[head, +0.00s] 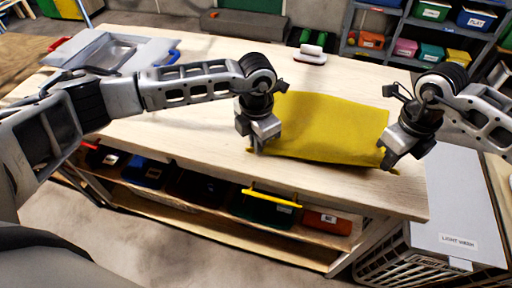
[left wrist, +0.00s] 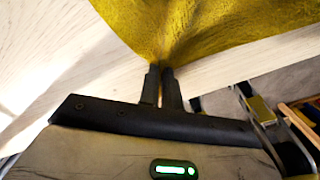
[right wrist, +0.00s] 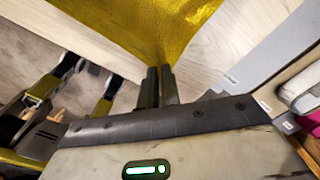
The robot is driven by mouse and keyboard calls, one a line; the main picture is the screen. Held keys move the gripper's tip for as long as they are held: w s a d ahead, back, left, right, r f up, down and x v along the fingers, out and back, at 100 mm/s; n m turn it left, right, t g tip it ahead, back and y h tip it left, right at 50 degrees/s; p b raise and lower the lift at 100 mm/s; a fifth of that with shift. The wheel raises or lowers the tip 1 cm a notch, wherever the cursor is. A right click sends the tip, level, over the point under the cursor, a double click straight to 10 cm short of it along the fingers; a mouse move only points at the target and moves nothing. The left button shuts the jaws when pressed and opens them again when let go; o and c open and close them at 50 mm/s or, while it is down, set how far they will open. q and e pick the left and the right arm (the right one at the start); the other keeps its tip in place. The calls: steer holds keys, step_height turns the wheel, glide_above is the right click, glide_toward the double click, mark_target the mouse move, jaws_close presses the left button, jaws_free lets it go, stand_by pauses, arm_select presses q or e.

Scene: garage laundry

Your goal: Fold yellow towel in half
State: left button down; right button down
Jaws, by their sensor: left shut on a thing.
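The yellow towel (head: 330,128) lies spread on the light wooden table near its front edge. My left gripper (head: 257,150) is at the towel's near left corner. In the left wrist view its fingers (left wrist: 163,88) are closed together with the towel (left wrist: 200,25) gathered to a point between them. My right gripper (head: 388,166) is at the near right corner. In the right wrist view its fingers (right wrist: 160,86) are close together, with the towel (right wrist: 140,25) pinched at their tips. The corners themselves are hidden by the fingers.
A white iron-like object (head: 310,54) stands behind the towel on the table (head: 190,125). A grey folding board (head: 110,50) lies at the back left. Bins (head: 262,208) sit on the shelf below. A basket labelled light wash (head: 450,245) stands at the right.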

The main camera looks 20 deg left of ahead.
arm_select(q)
steer(key=shift+a+r, duration=0.15)
steer(key=shift+r, duration=2.25)
arm_select(e)
steer(key=shift+d, duration=0.1)
arm_select(q)
steer(key=shift+r, duration=0.15)
arm_select(e)
steer(key=shift+r, duration=0.1)
